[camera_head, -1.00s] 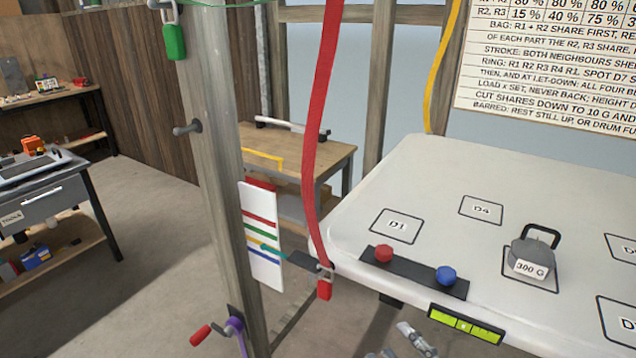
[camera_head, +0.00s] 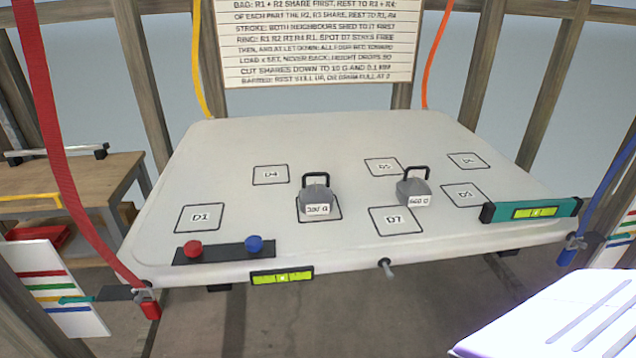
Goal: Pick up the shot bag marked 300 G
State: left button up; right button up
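The shot bag marked 300 G (camera_head: 315,199) is a grey, rounded bag with a dark loop handle on top and a white label. It stands upright on a marked square left of the middle of the pale roof panel (camera_head: 230,140). A second, similar grey bag (camera_head: 413,194) stands to its right, and its label seems to read 600 G. Neither of my grippers shows in the head view, and nothing touches either bag.
A dark strip with a red knob (camera_head: 193,249) and a blue knob (camera_head: 254,243) lies at the front left. Levels sit at the front edge (camera_head: 282,275) and right corner (camera_head: 533,212). A red strap (camera_head: 62,160) hangs at left, a blue one at right. Square D7 (camera_head: 397,221) is bare.

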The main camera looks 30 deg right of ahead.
aim_at(315, 199)
jog(key=z, duration=1)
jog(key=k+j+z, duration=0.1)
jog(key=j, duration=0.4)
jog(key=k+j+z, duration=0.15)
jog(key=j, duration=0.35)
jog(key=i, duration=0.05)
